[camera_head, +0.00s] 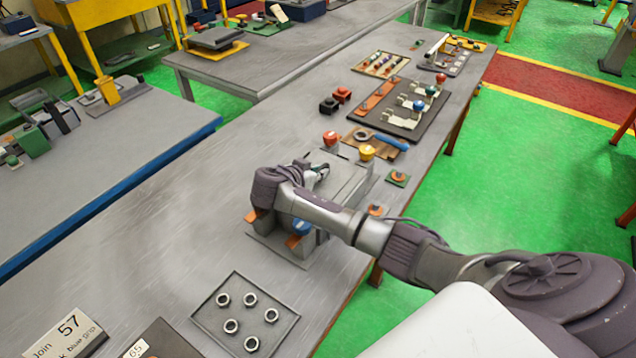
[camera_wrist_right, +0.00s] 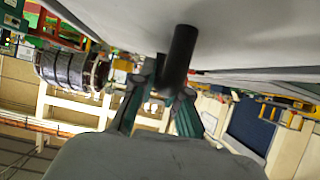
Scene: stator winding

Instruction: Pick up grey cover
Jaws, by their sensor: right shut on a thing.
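The grey cover (camera_head: 346,183) is a flat grey panel on the machine fixture at the middle of the long table, partly hidden by my right arm. My right gripper (camera_head: 320,169) is at the cover's far left part. In the right wrist view the cover's grey surface (camera_wrist_right: 240,35) fills the top, with a dark cylindrical handle (camera_wrist_right: 181,55) sticking out of it. My right gripper's fingers (camera_wrist_right: 166,92) are shut on that handle. Whether the cover is lifted off the fixture cannot be told. My left gripper is not in view.
Beside the fixture are red (camera_head: 330,138) and yellow (camera_head: 367,152) knobs and a blue-handled tool (camera_head: 391,142). A tray (camera_head: 285,305) with several nuts lies nearer. Farther off is a dark board (camera_head: 385,118) with parts. The table's left side is largely clear.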

